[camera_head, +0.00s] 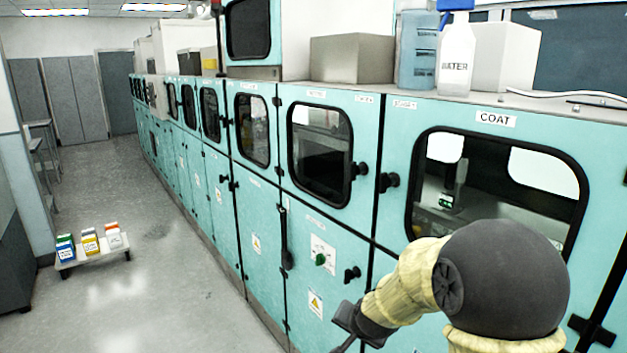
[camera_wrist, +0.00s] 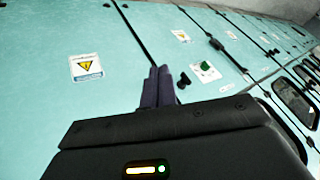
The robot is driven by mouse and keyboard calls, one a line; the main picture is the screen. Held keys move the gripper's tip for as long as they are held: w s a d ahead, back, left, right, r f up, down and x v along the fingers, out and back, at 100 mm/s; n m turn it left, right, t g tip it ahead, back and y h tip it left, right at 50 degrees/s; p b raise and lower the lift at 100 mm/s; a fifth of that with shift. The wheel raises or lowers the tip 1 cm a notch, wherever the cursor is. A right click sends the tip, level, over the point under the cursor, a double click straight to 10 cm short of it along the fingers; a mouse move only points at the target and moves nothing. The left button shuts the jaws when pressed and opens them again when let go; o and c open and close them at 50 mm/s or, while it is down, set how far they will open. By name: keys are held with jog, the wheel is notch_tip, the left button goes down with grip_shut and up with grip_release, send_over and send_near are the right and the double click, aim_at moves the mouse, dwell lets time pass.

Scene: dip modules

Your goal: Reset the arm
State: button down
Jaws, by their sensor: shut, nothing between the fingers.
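My arm comes in at the lower right of the head view, with its dark round joint and cream cover in front of the teal machine (camera_head: 262,206). My gripper (camera_head: 345,345) is at the bottom edge of the head view, partly cut off. In the wrist view my gripper (camera_wrist: 159,72) has its two dark fingers together, with nothing held between them. Behind the fingers are teal panels (camera_wrist: 75,35), a yellow warning label (camera_wrist: 86,67) and a green knob (camera_wrist: 206,65). The fingers appear apart from the panels, though the exact gap is unclear.
The long machine row, with windowed doors and black knobs (camera_head: 389,181), fills the right side. A spray bottle (camera_head: 455,52) and a blue container (camera_head: 416,50) stand on top. A low white stand (camera_head: 92,257) with colored cartons is at left. The aisle floor (camera_head: 150,200) is clear.

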jog(key=s+d+r+n+g+p, duration=0.1)
jog(key=s+d+n+g, duration=0.1)
jog(key=s, duration=0.8)
jog(key=s+d+r+n+g+h+p, duration=0.1)
jog(key=s+d+n+g, duration=0.1)
jog(key=s, duration=0.8)
jog(key=shift+s+d+r+n+g, duration=0.15)
jog(key=shift+s+d+n+g, duration=0.2)
jog(key=shift+d+n, duration=0.7)
jog(key=shift+w+d, duration=0.15)
